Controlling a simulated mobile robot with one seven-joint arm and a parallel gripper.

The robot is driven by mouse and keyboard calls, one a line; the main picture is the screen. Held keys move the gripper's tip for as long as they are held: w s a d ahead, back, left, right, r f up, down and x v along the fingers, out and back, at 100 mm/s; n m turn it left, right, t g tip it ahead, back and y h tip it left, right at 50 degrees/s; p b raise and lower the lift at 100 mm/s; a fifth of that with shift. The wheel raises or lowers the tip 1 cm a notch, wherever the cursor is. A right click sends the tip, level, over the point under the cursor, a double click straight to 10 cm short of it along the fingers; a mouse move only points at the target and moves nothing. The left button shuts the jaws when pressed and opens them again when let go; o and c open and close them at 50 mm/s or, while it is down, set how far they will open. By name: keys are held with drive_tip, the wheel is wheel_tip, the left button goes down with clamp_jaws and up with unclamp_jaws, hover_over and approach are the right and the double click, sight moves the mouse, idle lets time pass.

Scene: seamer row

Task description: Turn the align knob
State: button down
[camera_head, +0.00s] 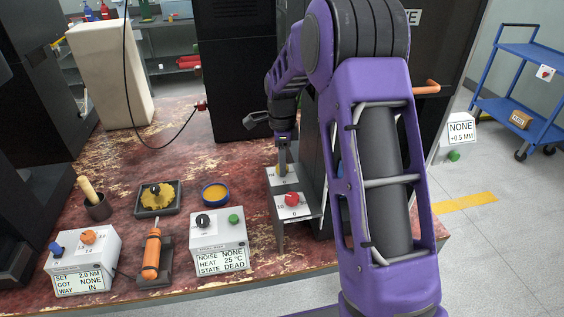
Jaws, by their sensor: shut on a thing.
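My gripper (283,171) points down at a small white-topped panel (293,182) on a grey stand near the front right of the bench. It is shut at a knob there; the fingers hide the knob itself, and the panel's lettering is too small to read. Just in front, a red knob (291,199) sits on a second white panel marked 10 and 0, clear of my gripper. I cannot read the word align on either panel. My purple arm covers the area right of the stand.
A box with black knob (203,220) and green button reads NOISE NONE, STATE DEAD. A tall black cabinet (234,66) stands behind.

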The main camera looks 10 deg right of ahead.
drive_tip(key=n+p, duration=0.1)
drive_tip(key=n, duration=0.8)
drive_tip(key=shift+p, duration=0.3)
drive_tip(key=shift+n, duration=0.3)
drive_tip(key=shift+c, duration=2.1)
unclamp_jaws()
